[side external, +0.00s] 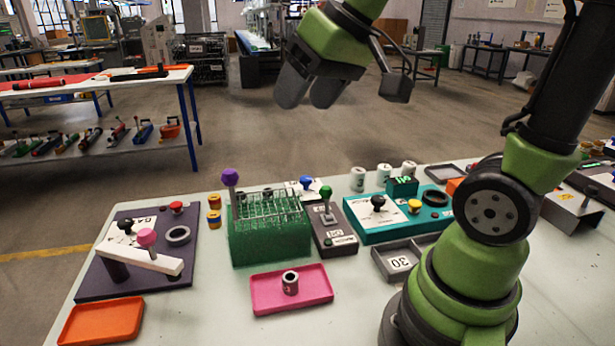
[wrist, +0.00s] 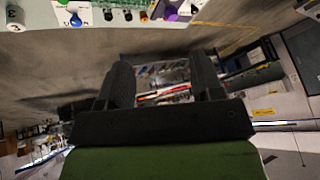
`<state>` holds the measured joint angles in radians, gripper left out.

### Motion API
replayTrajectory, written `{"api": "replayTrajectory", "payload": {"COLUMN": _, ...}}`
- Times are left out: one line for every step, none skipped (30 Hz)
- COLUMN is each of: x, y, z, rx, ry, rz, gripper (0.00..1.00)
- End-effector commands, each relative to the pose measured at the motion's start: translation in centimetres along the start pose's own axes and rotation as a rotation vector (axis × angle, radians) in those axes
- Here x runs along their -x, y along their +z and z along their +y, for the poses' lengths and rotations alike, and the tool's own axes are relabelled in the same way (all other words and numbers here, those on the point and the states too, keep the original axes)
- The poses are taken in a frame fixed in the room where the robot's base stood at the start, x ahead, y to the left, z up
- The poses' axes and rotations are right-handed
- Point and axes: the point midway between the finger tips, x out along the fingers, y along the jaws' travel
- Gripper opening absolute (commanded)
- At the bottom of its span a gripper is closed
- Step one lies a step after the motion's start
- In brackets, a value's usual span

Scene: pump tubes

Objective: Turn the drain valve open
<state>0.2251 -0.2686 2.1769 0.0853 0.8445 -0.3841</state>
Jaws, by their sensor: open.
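My gripper (side external: 307,98) hangs high above and behind the table, its two dark fingers apart with nothing between them. In the wrist view the gripper (wrist: 162,65) is also open and empty. I cannot read which control is labelled as the drain valve. A blue handle (side external: 306,183) stands on a small white plate behind the green rack; a blue handle (wrist: 76,20) also shows at the wrist view's top edge. A pink knob (side external: 146,237) sits on a white bar over a dark purple panel (side external: 180,268) at left. My gripper touches none of these.
A green rack of tubes (side external: 270,240) with a purple ball lever (side external: 230,177) stands mid-table. A green-knobbed lever box (side external: 335,238) and a teal panel (side external: 365,238) are to its right. Pink (side external: 265,300) and orange (side external: 85,325) trays lie in front. Air around my gripper is clear.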

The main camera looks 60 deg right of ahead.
Motion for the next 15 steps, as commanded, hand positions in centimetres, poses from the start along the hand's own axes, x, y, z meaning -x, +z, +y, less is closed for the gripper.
{"api": "replayTrajectory", "payload": {"x": -1.4, "y": -1.7, "z": 1.4, "rx": 0.011, "ry": 0.02, "rz": -0.019, "gripper": 0.6}}
{"api": "replayTrajectory", "payload": {"x": -2.2, "y": -2.6, "z": 2.2, "rx": 0.024, "ry": 0.027, "rz": -0.026, "gripper": 0.6}}
{"api": "replayTrajectory", "payload": {"x": -3.3, "y": -3.7, "z": 3.4, "rx": 0.042, "ry": 0.038, "rz": -0.035, "gripper": 0.6}}
{"api": "replayTrajectory", "payload": {"x": -4.1, "y": -4.4, "z": 4.3, "rx": 0.056, "ry": 0.046, "rz": -0.042, "gripper": 0.6}}
{"api": "replayTrajectory", "payload": {"x": -5.0, "y": -5.1, "z": 5.3, "rx": 0.069, "ry": 0.052, "rz": -0.048, "gripper": 0.6}}
{"api": "replayTrajectory", "payload": {"x": -6.2, "y": -5.9, "z": 6.8, "rx": 0.086, "ry": 0.06, "rz": -0.06, "gripper": 0.6}}
{"api": "replayTrajectory", "payload": {"x": -7.1, "y": -6.4, "z": 8.0, "rx": 0.098, "ry": 0.067, "rz": -0.067, "gripper": 0.6}}
{"api": "replayTrajectory", "payload": {"x": -8.1, "y": -6.9, "z": 9.2, "rx": 0.11, "ry": 0.072, "rz": -0.074, "gripper": 0.6}}
{"api": "replayTrajectory", "payload": {"x": -9.4, "y": -7.3, "z": 10.9, "rx": 0.126, "ry": 0.079, "rz": -0.084, "gripper": 0.6}}
{"api": "replayTrajectory", "payload": {"x": -10.3, "y": -7.5, "z": 12.2, "rx": 0.139, "ry": 0.084, "rz": -0.092, "gripper": 0.6}}
{"api": "replayTrajectory", "payload": {"x": -11.3, "y": -7.7, "z": 13.6, "rx": 0.149, "ry": 0.087, "rz": -0.099, "gripper": 0.6}}
{"api": "replayTrajectory", "payload": {"x": -12.6, "y": -7.8, "z": 15.3, "rx": 0.165, "ry": 0.091, "rz": -0.108, "gripper": 0.6}}
{"api": "replayTrajectory", "payload": {"x": -13.5, "y": -7.7, "z": 16.6, "rx": 0.176, "ry": 0.095, "rz": -0.115, "gripper": 0.6}}
{"api": "replayTrajectory", "payload": {"x": -14.3, "y": -7.6, "z": 17.8, "rx": 0.186, "ry": 0.097, "rz": -0.12, "gripper": 0.6}}
{"api": "replayTrajectory", "payload": {"x": -15.4, "y": -7.3, "z": 19.3, "rx": 0.198, "ry": 0.1, "rz": -0.128, "gripper": 0.6}}
